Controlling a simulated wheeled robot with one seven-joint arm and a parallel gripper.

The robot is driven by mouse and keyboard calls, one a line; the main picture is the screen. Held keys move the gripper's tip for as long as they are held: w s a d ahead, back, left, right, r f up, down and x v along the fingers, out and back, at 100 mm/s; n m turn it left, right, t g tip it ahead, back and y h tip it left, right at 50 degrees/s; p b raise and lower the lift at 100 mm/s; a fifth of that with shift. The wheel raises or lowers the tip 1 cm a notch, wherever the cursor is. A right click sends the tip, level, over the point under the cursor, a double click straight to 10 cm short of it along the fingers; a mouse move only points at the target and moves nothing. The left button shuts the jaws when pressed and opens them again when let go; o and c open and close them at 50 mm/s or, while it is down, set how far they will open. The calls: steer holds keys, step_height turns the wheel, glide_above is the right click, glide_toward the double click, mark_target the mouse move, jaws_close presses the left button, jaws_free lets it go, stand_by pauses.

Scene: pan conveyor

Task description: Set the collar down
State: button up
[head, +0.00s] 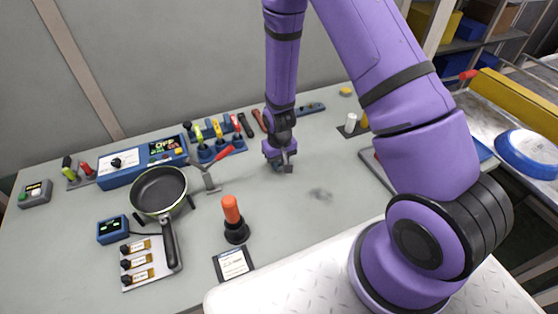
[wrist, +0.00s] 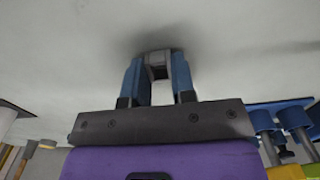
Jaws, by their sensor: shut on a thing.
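My gripper (head: 279,164) is low over the middle of the grey table, below the purple arm. In the wrist view its two blue fingers (wrist: 158,74) are shut on a small grey collar (wrist: 161,57) with a dark opening in it. The collar sits at the fingertips, with a soft dark shadow on the table surface around it. In the head view the collar is small and mostly hidden by the gripper. I cannot tell whether it touches the table.
A frying pan (head: 158,190) stands at the left. An orange-handled tool (head: 231,212) stands upright in front. A rack of coloured-handled tools (head: 218,150) is left of the gripper. A white cylinder (head: 351,122) stands right. The table (head: 310,225) is clear around and in front of the gripper.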

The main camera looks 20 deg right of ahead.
steer(key=shift+f, duration=0.15)
steer(key=o, duration=0.9)
step_height(320, 180, up, 26)
steer(key=s+d+t, duration=0.1)
steer(key=s+d, duration=0.1)
steer(key=s+d+r+t, duration=0.3)
steer(key=s+r+t, duration=0.1)
steer(key=s+r, duration=1.6)
steer(key=shift+s+d+r, duration=0.15)
steer(key=shift+s+r, duration=0.2)
steer(key=shift+r, duration=0.1)
steer(key=shift+o, duration=0.9)
steer(key=shift+s+r, duration=0.1)
steer(key=shift+s, duration=0.35)
